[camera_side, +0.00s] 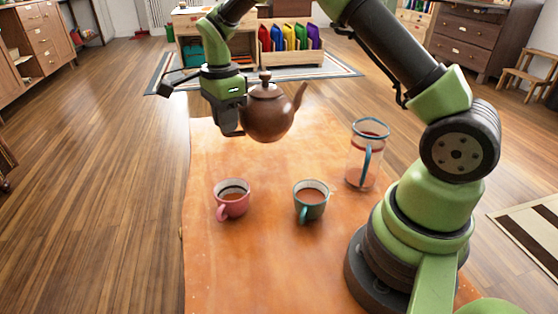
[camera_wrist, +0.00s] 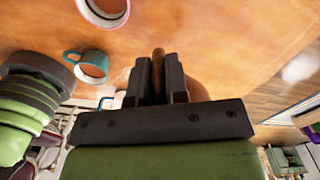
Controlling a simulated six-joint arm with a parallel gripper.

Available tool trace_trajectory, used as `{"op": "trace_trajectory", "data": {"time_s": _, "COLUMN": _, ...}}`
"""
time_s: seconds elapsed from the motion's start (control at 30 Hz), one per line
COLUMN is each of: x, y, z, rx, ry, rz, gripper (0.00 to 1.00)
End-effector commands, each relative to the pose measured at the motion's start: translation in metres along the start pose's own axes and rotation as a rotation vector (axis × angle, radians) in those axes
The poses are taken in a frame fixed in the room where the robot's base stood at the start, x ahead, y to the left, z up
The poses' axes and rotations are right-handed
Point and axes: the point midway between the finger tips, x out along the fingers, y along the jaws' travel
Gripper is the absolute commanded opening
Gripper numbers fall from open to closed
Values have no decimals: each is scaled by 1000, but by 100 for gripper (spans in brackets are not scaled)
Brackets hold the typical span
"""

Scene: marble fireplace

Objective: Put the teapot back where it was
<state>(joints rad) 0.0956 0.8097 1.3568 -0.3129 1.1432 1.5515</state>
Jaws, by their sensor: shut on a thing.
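The brown teapot (camera_side: 268,112) is held up in the air over the far part of the orange table, roughly upright, its spout toward the right. My gripper (camera_side: 238,122) is at its left side, shut on its handle. In the wrist view my gripper (camera_wrist: 158,78) has a brown part of the teapot (camera_wrist: 158,65) between its two dark fingers. Most of the teapot is hidden there behind the gripper. Its underside looks clear of the tabletop in the side view.
A glass jug (camera_side: 366,158) with a blue handle stands to the right. The table's far left part is bare.

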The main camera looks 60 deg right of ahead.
Motion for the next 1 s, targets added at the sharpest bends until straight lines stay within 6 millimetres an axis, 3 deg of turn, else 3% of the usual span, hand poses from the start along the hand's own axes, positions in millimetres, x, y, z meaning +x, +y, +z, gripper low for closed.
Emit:
{"op": "trace_trajectory", "data": {"time_s": 0.1, "x": 0, "y": -14, "z": -29, "rx": 10, "ry": -1, "rz": -2, "gripper": 0}}
{"op": "trace_trajectory", "data": {"time_s": 0.27, "x": 6, "y": -20, "z": -45, "rx": 7, "ry": 0, "rz": 1, "gripper": 0}}
{"op": "trace_trajectory", "data": {"time_s": 0.5, "x": 47, "y": -20, "z": -47, "rx": 4, "ry": 0, "rz": 2, "gripper": 0}}
{"op": "trace_trajectory", "data": {"time_s": 1.0, "x": 99, "y": -20, "z": -46, "rx": 6, "ry": -1, "rz": -1, "gripper": 0}}
